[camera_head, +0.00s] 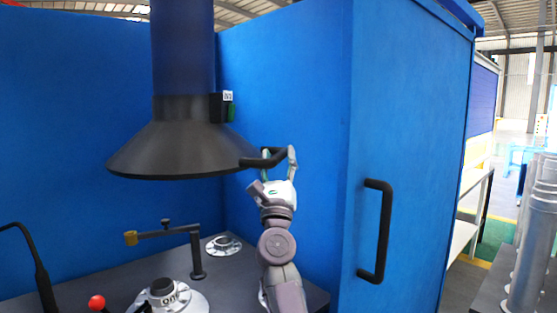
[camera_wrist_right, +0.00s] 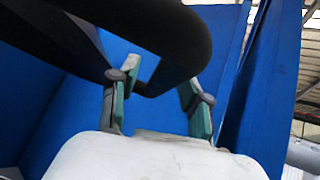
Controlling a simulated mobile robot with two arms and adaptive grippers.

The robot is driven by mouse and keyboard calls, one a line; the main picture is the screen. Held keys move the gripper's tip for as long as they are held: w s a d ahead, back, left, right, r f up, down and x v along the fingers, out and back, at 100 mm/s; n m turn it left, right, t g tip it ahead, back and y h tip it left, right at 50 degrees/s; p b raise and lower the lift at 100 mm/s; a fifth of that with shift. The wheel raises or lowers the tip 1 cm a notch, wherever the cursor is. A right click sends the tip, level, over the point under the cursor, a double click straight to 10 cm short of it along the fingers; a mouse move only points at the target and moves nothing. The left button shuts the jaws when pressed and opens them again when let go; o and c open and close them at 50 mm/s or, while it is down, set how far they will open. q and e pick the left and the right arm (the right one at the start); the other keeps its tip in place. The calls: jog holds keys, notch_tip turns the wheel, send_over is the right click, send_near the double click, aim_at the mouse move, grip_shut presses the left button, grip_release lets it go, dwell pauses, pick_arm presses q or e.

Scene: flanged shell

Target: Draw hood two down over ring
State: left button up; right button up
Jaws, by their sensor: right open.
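The dark grey conical hood (camera_head: 180,150) hangs from a blue duct above the worktop. A small tag with unclear print sits on its collar. A black bar handle (camera_head: 262,160) sticks out from its rim on the right. My right gripper (camera_head: 278,158) is at this handle, fingers up. In the right wrist view the black handle (camera_wrist_right: 165,40) passes between the open fingers (camera_wrist_right: 158,76), with visible gaps beside it. Which one is the task's ring I cannot tell.
A blue cabinet panel (camera_head: 405,150) with a black handle (camera_head: 378,232) stands right of my arm. A red knob (camera_head: 97,302) is at the front left.

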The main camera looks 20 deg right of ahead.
jog(key=shift+s+f, duration=0.15)
jog(key=v, duration=1.1)
jog(key=shift+s+f, duration=0.2)
jog(key=shift+s, duration=0.05)
jog(key=shift+a+f+y, duration=0.1)
jog(key=shift+a+y, duration=0.05)
jog(key=shift+y, duration=0.15)
